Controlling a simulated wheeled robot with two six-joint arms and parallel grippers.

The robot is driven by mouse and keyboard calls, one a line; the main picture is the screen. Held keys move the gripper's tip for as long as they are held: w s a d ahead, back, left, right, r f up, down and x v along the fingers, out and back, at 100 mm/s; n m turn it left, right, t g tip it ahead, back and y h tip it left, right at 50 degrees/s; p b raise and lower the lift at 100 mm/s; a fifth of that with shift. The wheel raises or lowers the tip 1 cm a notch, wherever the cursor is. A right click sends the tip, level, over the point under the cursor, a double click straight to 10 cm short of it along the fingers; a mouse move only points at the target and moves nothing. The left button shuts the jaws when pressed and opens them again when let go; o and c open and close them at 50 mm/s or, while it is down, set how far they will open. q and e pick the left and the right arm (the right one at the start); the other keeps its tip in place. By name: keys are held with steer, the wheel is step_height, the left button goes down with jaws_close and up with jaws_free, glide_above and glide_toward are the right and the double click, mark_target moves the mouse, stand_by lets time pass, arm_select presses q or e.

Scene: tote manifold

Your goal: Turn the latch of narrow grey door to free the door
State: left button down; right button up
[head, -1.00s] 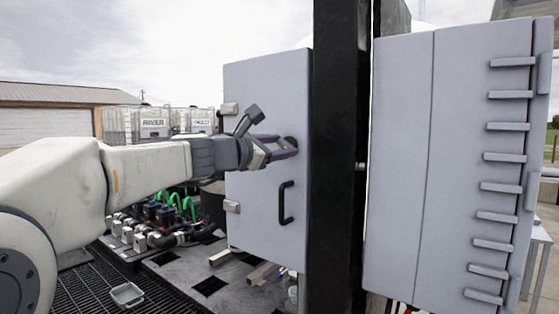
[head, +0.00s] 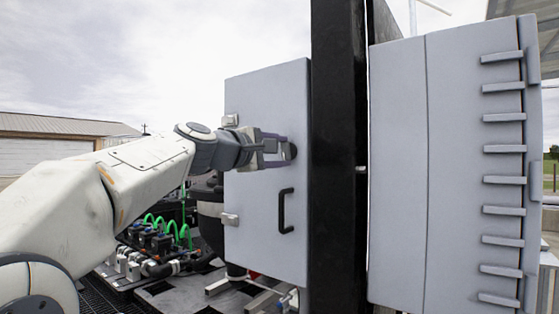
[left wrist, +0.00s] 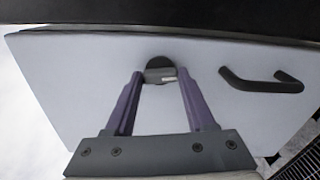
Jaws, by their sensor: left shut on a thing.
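The narrow grey door (head: 255,205) is a flat light-grey panel beside a black post and looks closed. Its latch (head: 292,151) is a dark round knob near the door's right edge, above the black handle (head: 286,211). My left gripper (head: 284,151) reaches it from the left and is shut on it. In the left wrist view, the purple fingers of the left gripper (left wrist: 160,76) stand on both sides of the latch's small grey bar (left wrist: 159,75). The fingers partly hide the latch in the head view. My right gripper is not in view.
The black post (head: 339,180) stands right of the door. A larger grey cabinet (head: 398,170) with several ledges fills the right. Two hinges (head: 230,219) sit on the door's left edge. Green hoses and fittings (head: 160,240) lie low behind my left arm.

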arm_select(q)
steer(key=shift+m+b, duration=0.3)
steer(key=shift+m, duration=0.6)
steer(key=shift+c, duration=1.2)
jaws_free()
steer(key=b+v, duration=0.4)
steer(key=v, duration=0.6)
steer(key=shift+s+a, duration=0.15)
steer(key=shift+s, duration=0.05)
